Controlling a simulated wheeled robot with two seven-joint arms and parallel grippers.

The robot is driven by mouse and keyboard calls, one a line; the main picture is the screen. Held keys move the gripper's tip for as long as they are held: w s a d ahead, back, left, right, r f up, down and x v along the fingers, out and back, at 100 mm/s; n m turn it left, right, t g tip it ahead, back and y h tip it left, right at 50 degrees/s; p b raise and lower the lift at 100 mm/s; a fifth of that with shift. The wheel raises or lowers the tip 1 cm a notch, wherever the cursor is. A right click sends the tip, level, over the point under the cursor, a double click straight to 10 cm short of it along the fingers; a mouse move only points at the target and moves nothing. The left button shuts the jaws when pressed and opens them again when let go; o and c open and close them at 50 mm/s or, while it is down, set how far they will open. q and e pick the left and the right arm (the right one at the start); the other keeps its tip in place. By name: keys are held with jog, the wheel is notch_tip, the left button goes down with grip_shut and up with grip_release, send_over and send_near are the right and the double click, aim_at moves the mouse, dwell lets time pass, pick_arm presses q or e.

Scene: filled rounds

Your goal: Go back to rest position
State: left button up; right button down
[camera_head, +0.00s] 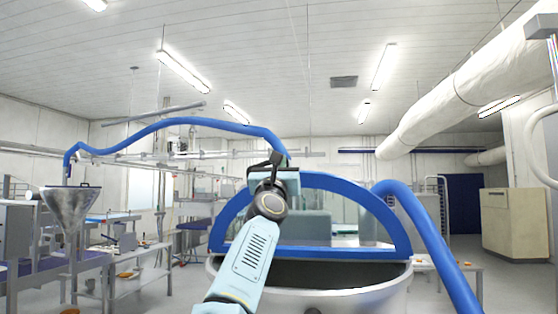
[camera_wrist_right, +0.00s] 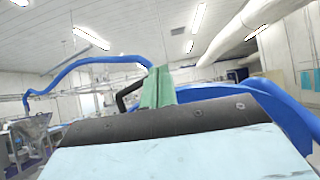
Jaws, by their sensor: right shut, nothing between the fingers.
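One light-blue arm of mine rises from the bottom middle of the head view, in front of the big round metal vat (camera_head: 330,296). At its top is my right gripper (camera_head: 277,158), small and partly hidden by the wrist. In the right wrist view the gripper (camera_wrist_right: 158,84) shows as green fingers shut together, with a black hooked part beside them. Nothing is held between them. It points up and away, in free air. My left gripper is not in view.
A blue arched frame (camera_head: 315,180) stands over the vat. Blue hoses (camera_head: 425,225) run beside it and overhead. A metal funnel (camera_head: 68,208) and worktables (camera_head: 140,258) are at the left. A beige cabinet (camera_head: 515,222) stands at the right.

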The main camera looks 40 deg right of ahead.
jog(key=shift+s+a+r, duration=0.5)
jog(key=shift+s+a, duration=0.2)
jog(key=shift+a, duration=0.2)
